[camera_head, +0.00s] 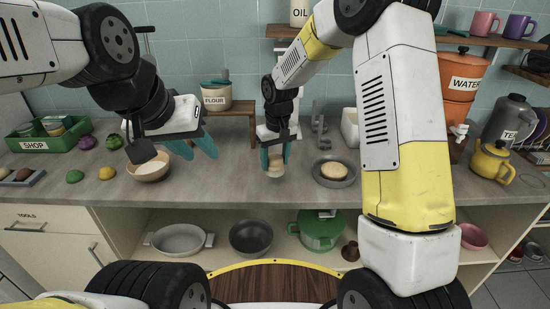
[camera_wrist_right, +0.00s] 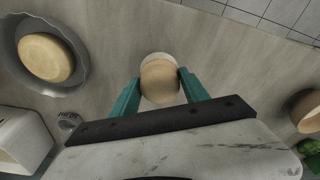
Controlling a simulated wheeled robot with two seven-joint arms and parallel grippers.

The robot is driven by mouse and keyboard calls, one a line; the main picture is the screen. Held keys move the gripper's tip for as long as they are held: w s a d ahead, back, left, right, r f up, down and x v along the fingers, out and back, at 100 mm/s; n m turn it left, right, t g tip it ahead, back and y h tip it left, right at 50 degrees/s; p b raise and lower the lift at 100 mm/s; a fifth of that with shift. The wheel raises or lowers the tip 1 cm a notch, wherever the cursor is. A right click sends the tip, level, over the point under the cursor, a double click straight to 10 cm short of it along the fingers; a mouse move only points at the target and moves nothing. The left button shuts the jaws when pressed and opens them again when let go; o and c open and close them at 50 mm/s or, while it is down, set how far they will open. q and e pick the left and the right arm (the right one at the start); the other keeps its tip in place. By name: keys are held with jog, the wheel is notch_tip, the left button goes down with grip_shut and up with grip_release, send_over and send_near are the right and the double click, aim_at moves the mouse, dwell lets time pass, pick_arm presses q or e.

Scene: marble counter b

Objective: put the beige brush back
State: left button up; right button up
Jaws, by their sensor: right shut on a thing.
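The beige brush (camera_head: 276,169) is between the teal fingers of my right gripper (camera_head: 275,155), near the middle of the counter. In the right wrist view the brush (camera_wrist_right: 159,82) shows as a round tan body with a paler rim behind it, and the fingers of the right gripper (camera_wrist_right: 160,92) press on both its sides. I cannot tell whether its lower end touches the counter. My left gripper (camera_head: 196,146) is open and empty above the counter, right of a wooden bowl (camera_head: 150,170).
A grey dish (camera_head: 335,184) with a bread-like round stands just right of the brush. The front counter strip is clear.

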aim_at(275, 168)
jog(key=shift+w+f, duration=0.15)
jog(key=shift+f, duration=0.75)
jog(key=shift+w+f, duration=0.1)
jog(key=shift+f, duration=0.8)
jog(key=o, duration=1.6)
jog(key=shift+f, duration=0.15)
jog(key=r, duration=0.4)
jog(key=s+r, duration=0.1)
jog(key=r, duration=0.7)
jog(key=shift+s+d, duration=0.15)
jog(key=shift+d, duration=0.15)
jog(key=s+d+r+m+t, duration=0.1)
jog(key=s+d+r, duration=0.4)
jog(key=r, duration=0.2)
jog(key=s+d+r+m+t, duration=0.1)
jog(key=s+d+r, duration=0.1)
jog(key=s, duration=0.4)
jog(key=s+d+r+m+t+y, duration=0.1)
jog(key=s+d, duration=0.2)
jog(key=s, duration=0.4)
jog(key=s+d+r+m+t, duration=0.1)
jog(key=s+d+r+t, duration=0.1)
jog(key=s, duration=0.5)
jog(key=shift+s+d+r+y, duration=0.15)
jog(key=shift+d+r+y, duration=0.15)
jog(key=shift+d, duration=0.5)
